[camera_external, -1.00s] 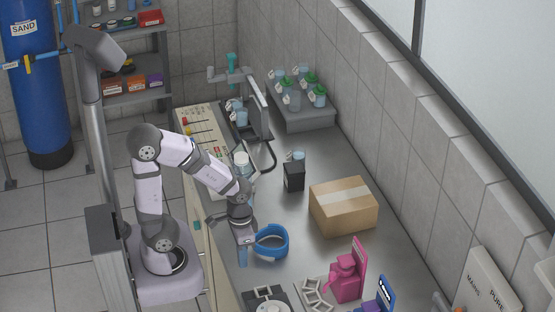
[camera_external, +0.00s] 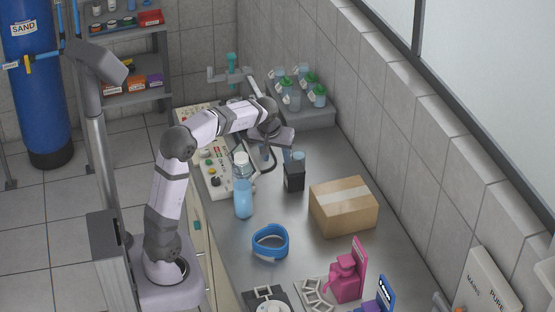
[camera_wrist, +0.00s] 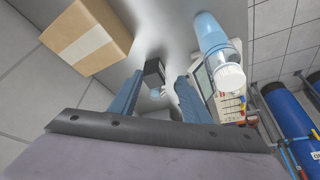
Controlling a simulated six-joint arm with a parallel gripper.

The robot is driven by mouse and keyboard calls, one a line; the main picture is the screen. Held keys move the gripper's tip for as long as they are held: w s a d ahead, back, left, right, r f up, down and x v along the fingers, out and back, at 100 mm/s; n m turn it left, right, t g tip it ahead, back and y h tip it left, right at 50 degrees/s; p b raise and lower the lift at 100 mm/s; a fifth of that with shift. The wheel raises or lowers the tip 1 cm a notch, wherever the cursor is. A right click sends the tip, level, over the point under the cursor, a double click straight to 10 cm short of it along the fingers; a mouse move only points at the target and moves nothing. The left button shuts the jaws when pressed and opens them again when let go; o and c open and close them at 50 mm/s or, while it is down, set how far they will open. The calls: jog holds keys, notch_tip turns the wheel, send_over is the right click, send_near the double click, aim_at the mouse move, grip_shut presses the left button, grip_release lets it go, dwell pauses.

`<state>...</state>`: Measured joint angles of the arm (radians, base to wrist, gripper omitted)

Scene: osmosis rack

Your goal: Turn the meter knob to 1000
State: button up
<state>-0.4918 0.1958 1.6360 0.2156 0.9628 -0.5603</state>
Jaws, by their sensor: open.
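A long pale control panel (camera_external: 212,172) with several coloured buttons and dark knobs lies along the bench's left edge. It also shows at the right of the wrist view (camera_wrist: 226,104). I cannot tell which knob is the meter knob, and no scale or 1000 mark is readable. My gripper (camera_external: 276,156) is above the bench, to the right of the panel, apart from it. In the wrist view its two blue fingers (camera_wrist: 158,80) are spread and empty, with a small black box (camera_wrist: 154,72) showing beyond the gap.
A blue bottle (camera_external: 243,200) stands by the panel's near end. The black box (camera_external: 294,178) and a cardboard box (camera_external: 343,207) stand to the right. A blue ring (camera_external: 270,243) lies on the bench, with pink holder (camera_external: 346,280) nearer. Green-capped bottles (camera_external: 319,97) stand at the back.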

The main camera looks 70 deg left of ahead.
jog(key=s+a+n, duration=0.2)
jog(key=a+n, duration=0.1)
jog(key=a, duration=0.4)
jog(key=n+g+h, duration=0.3)
jog(key=n+h, duration=0.1)
jog(key=n, duration=0.3)
send_over(217, 178)
notch_tip(217, 178, down, 11)
jog(key=shift+w+d+r, duration=0.1)
jog(key=shift+w+r, duration=0.05)
jog(key=shift+r, duration=0.05)
jog(key=shift+s+f, duration=0.25)
jog(key=shift+f+p, duration=0.65)
jog(key=shift+f, duration=2.95)
jog(key=c, duration=1)
